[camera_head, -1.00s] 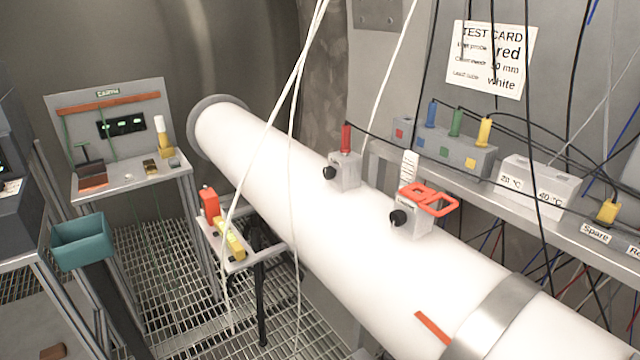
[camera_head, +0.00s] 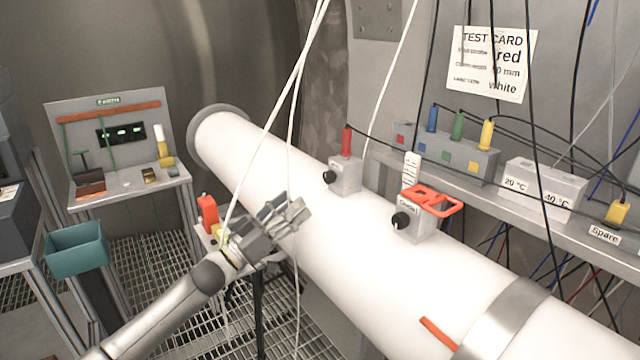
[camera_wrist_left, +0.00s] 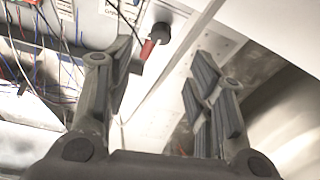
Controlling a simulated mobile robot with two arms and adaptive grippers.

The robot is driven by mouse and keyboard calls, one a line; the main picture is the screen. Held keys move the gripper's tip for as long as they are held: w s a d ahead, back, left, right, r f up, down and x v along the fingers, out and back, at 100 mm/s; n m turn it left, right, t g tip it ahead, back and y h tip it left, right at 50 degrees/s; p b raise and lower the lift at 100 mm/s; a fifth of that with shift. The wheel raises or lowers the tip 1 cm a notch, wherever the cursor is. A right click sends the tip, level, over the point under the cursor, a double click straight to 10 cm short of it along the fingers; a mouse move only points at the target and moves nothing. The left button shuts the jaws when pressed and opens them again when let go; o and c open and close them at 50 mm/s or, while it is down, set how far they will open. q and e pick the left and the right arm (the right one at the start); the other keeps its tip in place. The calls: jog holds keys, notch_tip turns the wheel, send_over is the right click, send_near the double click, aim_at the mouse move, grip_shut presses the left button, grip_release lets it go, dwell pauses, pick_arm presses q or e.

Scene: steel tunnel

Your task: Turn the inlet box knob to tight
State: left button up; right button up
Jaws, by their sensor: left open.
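Two small grey boxes sit on top of the white pipe (camera_head: 330,255). The farther box (camera_head: 346,178) has a black knob (camera_head: 329,177) on its left face and a red plug (camera_head: 347,141) on top. The nearer box (camera_head: 418,226) has a black knob (camera_head: 401,221) and a red frame-shaped piece (camera_head: 433,200) on top. I cannot read for sure which box is the inlet one. My left gripper (camera_head: 290,211) is open and empty, left of both boxes and apart from them. In the left wrist view a dark round part and a red piece (camera_wrist_left: 148,49) show beyond the open fingers (camera_wrist_left: 165,85).
A shelf with a socket block (camera_head: 445,150), hanging cables and a test card (camera_head: 490,62) is at the right. A small table with a red item (camera_head: 207,208) stands behind my left arm. White cords hang close to my gripper. A teal bin (camera_head: 77,252) is at the left.

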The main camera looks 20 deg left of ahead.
aim_at(326, 179)
pick_arm(q)
jog(key=p+x, duration=0.2)
jog(key=x, duration=0.7)
jog(key=shift+w, duration=0.15)
